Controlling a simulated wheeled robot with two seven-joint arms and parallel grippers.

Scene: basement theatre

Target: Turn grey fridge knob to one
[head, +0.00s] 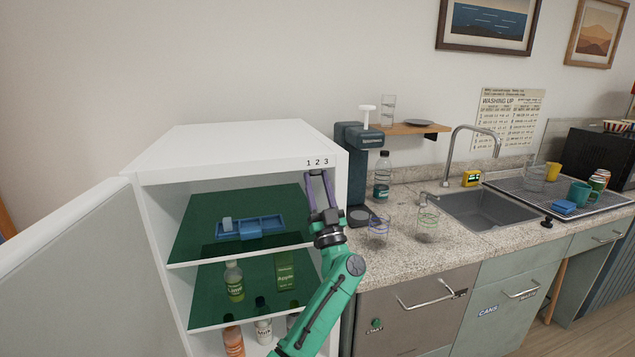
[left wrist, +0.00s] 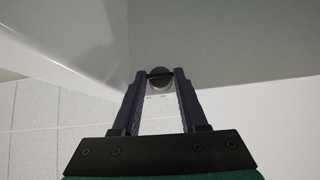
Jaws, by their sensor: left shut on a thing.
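The fridge (head: 235,143) is white, with its door (head: 75,275) swung open to the left. The figures 1 2 3 are printed on the upper right of its front frame. My left gripper (head: 318,174) reaches up to the frame just below these figures. In the left wrist view, its fingertips (left wrist: 160,74) are shut on the round grey knob (left wrist: 160,82), which sits between them with a dark bar across it. In the head view the fingers mostly hide the knob, and I cannot tell which number it points to. My right gripper is out of view.
Inside the fridge are a blue tray (head: 250,227) on the upper dark green shelf, and bottles and a carton (head: 286,272) below. A dark drinks machine (head: 352,165) stands close on the right, beside glasses (head: 428,224) and a sink (head: 490,208).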

